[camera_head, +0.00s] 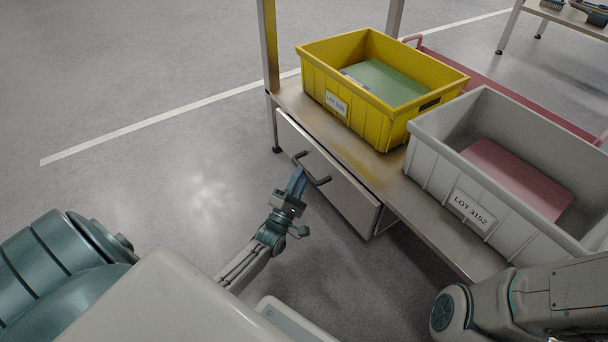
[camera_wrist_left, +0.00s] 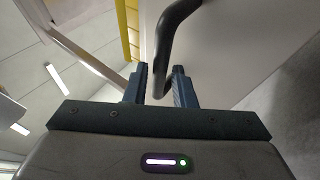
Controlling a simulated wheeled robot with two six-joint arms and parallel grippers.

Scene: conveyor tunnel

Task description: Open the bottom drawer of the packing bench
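The packing bench (camera_head: 397,190) has a pale drawer front (camera_head: 345,197) below its top, and it looks closed. It is the only drawer front I can make out, with a dark bar handle (camera_head: 318,181). My left gripper (camera_head: 299,174) is at this handle. In the left wrist view, the handle (camera_wrist_left: 166,50) runs down between the two blue fingers of the left gripper (camera_wrist_left: 160,88). The fingers stand apart with narrow gaps beside the bar, so they look open around it. My right gripper is out of view; only part of my right arm shows at the lower right.
A yellow bin (camera_head: 317,84) labelled as a lot and a grey bin (camera_head: 432,164) labelled LOT 3152 stand on the bench top. A bench leg (camera_head: 269,50) rises at the left corner. The floor (camera_head: 190,185) left of the drawer is clear.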

